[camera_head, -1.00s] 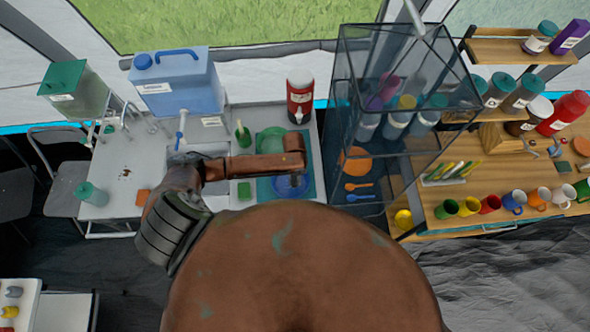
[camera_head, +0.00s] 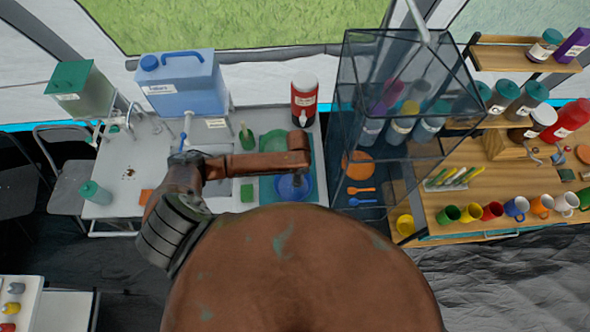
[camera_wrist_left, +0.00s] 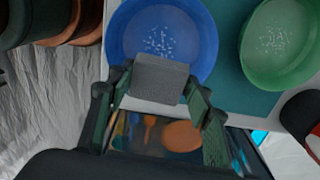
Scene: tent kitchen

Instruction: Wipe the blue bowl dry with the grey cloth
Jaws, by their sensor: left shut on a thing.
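The blue bowl (camera_head: 294,188) stands at the front of the teal mat (camera_head: 265,190), partly covered by my left arm. In the left wrist view the blue bowl (camera_wrist_left: 160,28) has several white drops on its inside. My left gripper (camera_wrist_left: 158,92) is shut on the grey cloth (camera_wrist_left: 158,76), a small folded block between its fingers. The cloth overlaps the bowl's near rim in this view; whether it touches the bowl I cannot tell. In the head view the gripper and cloth are hidden under my arm. My right gripper is not in view.
A green bowl (camera_wrist_left: 278,42) with white drops sits beside the blue one on the mat. A red dispenser (camera_head: 304,100) stands behind. A tall glass-sided rack (camera_head: 400,105) rises close on the right.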

